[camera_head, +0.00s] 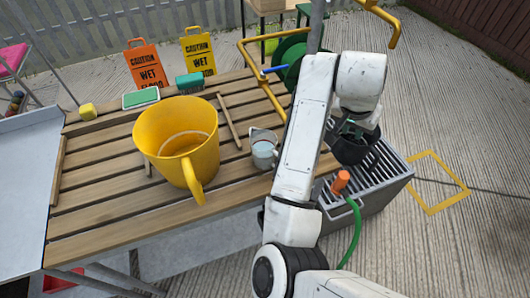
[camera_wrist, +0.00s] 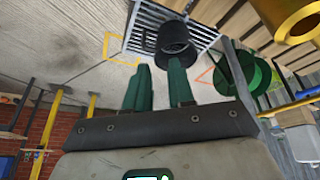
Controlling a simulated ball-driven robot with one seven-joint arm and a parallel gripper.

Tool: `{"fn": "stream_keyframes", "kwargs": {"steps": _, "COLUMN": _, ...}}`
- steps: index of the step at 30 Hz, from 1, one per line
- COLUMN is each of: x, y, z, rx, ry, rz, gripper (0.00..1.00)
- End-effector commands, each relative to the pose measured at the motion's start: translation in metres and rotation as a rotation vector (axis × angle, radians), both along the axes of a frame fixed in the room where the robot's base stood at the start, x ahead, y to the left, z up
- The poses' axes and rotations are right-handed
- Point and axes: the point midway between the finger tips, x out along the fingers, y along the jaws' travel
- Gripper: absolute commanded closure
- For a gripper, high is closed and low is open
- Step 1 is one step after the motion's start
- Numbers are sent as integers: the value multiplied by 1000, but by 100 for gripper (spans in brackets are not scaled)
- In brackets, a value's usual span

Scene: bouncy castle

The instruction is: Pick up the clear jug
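The clear jug (camera_head: 264,152) stands upright on the slatted wooden table, right of the big yellow jug, in the head view. It looks greyish and see-through, and sits just left of my arm.
The big yellow jug (camera_head: 163,127) stands on the slatted table (camera_head: 100,222). A black bucket (camera_wrist: 174,40) is on the grated box (camera_head: 372,192). A hose with an orange end (camera_head: 341,181), a green reel (camera_head: 290,55), a sponge (camera_head: 88,111) and caution signs (camera_head: 146,66) are nearby.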

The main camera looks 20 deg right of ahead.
Motion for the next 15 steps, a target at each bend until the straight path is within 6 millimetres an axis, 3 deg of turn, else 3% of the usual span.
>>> {"fn": "stream_keyframes", "kwargs": {"steps": 3, "x": 16, "y": 42, "z": 5, "rx": 108, "ry": 20, "rz": -43, "gripper": 77}}
{"fn": "stream_keyframes", "kwargs": {"steps": 9, "x": 29, "y": 117, "z": 8, "rx": 266, "ry": 100, "rz": -68, "gripper": 77}}
{"fn": "stream_keyframes", "kwargs": {"steps": 12, "x": 31, "y": 148, "z": 10, "rx": 320, "ry": 135, "rz": -62, "gripper": 77}}
{"fn": "stream_keyframes", "kwargs": {"steps": 15, "x": 31, "y": 166, "z": 12, "rx": 350, "ry": 160, "rz": -56, "gripper": 77}}
